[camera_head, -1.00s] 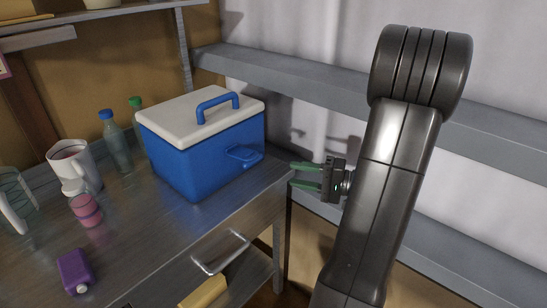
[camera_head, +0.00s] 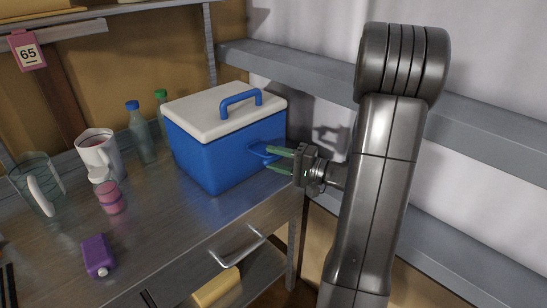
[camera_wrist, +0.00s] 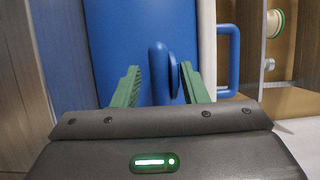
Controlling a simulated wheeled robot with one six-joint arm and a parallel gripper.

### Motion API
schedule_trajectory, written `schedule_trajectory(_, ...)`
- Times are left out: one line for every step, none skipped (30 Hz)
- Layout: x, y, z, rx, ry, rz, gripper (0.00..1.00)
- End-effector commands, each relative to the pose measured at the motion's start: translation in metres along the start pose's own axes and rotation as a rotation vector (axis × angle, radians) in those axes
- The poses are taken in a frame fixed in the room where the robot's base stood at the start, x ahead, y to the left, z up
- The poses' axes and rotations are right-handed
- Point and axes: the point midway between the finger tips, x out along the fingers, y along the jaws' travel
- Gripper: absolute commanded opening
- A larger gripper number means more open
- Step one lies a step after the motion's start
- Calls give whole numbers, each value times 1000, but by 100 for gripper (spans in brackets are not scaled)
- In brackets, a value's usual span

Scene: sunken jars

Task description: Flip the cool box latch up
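The cool box is blue with a white lid (camera_head: 215,108) and a blue carry handle (camera_head: 240,98). It stands on the metal table, and its lid is closed. The blue latch (camera_head: 262,148) is on its right-facing side and is partly hidden by my fingers in the head view. My gripper (camera_head: 270,159) is open, its green fingers reaching that side. In the wrist view, the latch (camera_wrist: 158,72) lies between my two green fingers (camera_wrist: 159,72), with a flat rounded blue piece beside it. A gap shows at the left finger; contact at the right finger is unclear.
A drawer handle (camera_head: 238,250) juts out at the table front. Grey rails run behind my arm.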

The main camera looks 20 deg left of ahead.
Motion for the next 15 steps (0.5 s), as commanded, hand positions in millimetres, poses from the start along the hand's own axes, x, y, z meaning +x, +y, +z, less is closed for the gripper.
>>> schedule_trajectory(4, 0, 0, 0, -2, -1, 39)
schedule_trajectory(6, 0, 0, 0, -2, -1, 39)
schedule_trajectory(8, 0, 0, 0, -1, -1, 39)
schedule_trajectory(8, 0, 0, 0, -1, -1, 39)
schedule_trajectory(9, 0, 0, 0, 0, -1, 39)
schedule_trajectory(9, 0, 0, 0, 0, 0, 39)
schedule_trajectory(9, 0, 0, 0, 0, 0, 39)
schedule_trajectory(10, 0, 0, 0, 0, 0, 39)
schedule_trajectory(9, 0, 0, 0, 0, 0, 39)
schedule_trajectory(9, 0, 0, 0, 0, 0, 39)
schedule_trajectory(9, 0, 0, 0, 0, 0, 39)
schedule_trajectory(9, 0, 0, 0, 0, 0, 39)
schedule_trajectory(9, 0, 0, 0, 0, 0, 37)
schedule_trajectory(9, 0, 0, 0, 0, 0, 32)
schedule_trajectory(9, 0, 0, 0, 0, 0, 24)
